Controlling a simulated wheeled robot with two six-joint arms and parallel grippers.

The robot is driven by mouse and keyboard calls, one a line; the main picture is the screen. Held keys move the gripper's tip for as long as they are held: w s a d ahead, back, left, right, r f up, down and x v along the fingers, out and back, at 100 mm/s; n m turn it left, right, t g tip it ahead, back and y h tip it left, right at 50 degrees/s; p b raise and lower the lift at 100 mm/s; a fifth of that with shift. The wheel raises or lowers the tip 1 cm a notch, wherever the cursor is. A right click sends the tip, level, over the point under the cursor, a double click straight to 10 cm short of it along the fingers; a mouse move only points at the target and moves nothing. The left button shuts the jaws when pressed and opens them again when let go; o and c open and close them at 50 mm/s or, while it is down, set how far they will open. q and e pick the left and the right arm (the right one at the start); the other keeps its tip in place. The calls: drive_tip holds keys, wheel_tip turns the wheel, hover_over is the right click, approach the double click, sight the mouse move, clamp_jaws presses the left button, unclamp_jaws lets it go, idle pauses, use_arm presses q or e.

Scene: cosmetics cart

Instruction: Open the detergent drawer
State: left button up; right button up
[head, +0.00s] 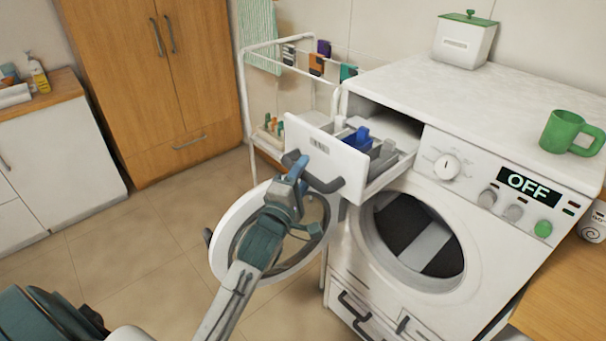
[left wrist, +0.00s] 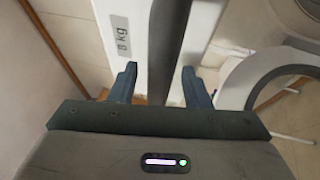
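The detergent drawer (head: 325,150) is pulled well out of the top left of the white washing machine (head: 430,215). Its inside shows, with blue and grey parts in its compartments. Its dark grey handle (head: 327,185) runs across the lower front. My left gripper (head: 296,168) is at the left part of this handle. In the left wrist view, the two fingers of the left gripper (left wrist: 158,88) are apart on either side of the handle (left wrist: 165,45), with a gap on the left side. The drawer front (left wrist: 122,35) carries an "8 kg" label. My right gripper is not in view.
The round washer door (head: 232,240) stands open below the drawer, behind my left arm. A white rack (head: 245,95) with hanging cloths stands behind. A green mug (head: 562,130) and a white box (head: 464,42) stand on the washer top. The floor at left is clear.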

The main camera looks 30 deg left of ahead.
use_arm(q)
drive_tip(key=shift+s+f, duration=0.15)
drive_tip(key=shift+s, duration=0.2)
drive_tip(key=s+f+b, duration=0.1)
drive_tip(key=s+b, duration=0.3)
drive_tip(key=s, duration=0.6)
drive_tip(key=shift+d+f+b, duration=0.25)
drive_tip(key=shift+f+b, duration=0.05)
drive_tip(key=shift+b, duration=0.05)
